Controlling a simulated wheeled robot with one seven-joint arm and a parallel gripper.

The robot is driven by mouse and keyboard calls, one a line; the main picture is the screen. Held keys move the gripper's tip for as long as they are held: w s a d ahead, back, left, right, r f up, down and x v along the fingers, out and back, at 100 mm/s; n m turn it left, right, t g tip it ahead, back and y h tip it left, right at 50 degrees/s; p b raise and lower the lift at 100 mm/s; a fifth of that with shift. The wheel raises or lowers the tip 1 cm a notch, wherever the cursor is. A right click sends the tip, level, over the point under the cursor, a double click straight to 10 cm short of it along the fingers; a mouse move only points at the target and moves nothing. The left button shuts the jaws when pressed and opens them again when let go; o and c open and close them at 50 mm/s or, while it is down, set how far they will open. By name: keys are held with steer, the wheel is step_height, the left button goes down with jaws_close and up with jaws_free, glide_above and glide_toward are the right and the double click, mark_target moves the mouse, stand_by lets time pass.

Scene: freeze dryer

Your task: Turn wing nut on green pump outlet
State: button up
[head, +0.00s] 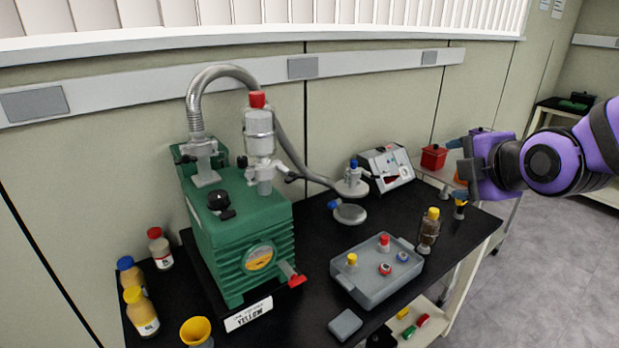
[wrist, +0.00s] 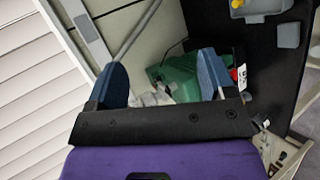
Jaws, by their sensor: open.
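The green pump (head: 240,225) stands on the black bench at the left in the head view. Two grey metal fittings are on its top: a hose fitting (head: 203,160) at the back left, and one under an upright clear vessel with a red cap (head: 259,135). Small dark parts show beside these fittings, but I cannot make out which is the wing nut. My gripper (head: 457,168) is far to the right of the pump, raised above the bench's right end. In the wrist view my gripper (wrist: 160,62) is open and empty, with part of the green pump (wrist: 178,78) visible between its blue fingers.
A grey hose (head: 225,70) arches from the pump to round metal flanges (head: 350,187). A grey tray (head: 378,275) with capped vials sits front right. Capped bottles (head: 140,310) and a yellow funnel (head: 196,330) stand front left. The wall is close behind.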

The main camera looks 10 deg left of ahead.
steer(key=w+a+f+n+t+y, duration=0.1)
steer(key=a+f+n+y, duration=0.25)
steer(key=a+n, duration=0.7)
steer(key=n+y, duration=0.5)
steer(key=n, duration=0.7)
glide_toward(297, 179)
steer(key=x, duration=1.1)
steer(key=c, duration=0.9)
